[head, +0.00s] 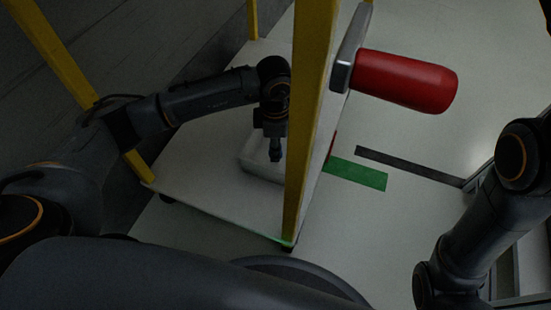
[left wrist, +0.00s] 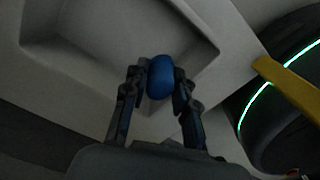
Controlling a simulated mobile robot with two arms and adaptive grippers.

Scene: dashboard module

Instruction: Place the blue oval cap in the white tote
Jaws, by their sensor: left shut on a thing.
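The blue oval cap (left wrist: 160,77) is between the two fingers of my left gripper (left wrist: 158,88), which is shut on it. In the left wrist view the cap shows in front of the white tote (left wrist: 205,45), whose inside lies behind it. In the head view my left gripper (head: 275,153) points down over the white tote (head: 252,160), which stands on the white shelf of a yellow-post cart. The cap cannot be made out in the head view. The cart's post hides part of the tote. My right gripper is not in view; only my right arm shows at the right edge.
Yellow posts (head: 310,120) of the cart stand close to my left arm. A red cylinder (head: 405,80) on a grey plate sticks out to the right of the near post. The white shelf (head: 205,185) is bare in front of the tote. A green strip (head: 357,174) lies on the floor.

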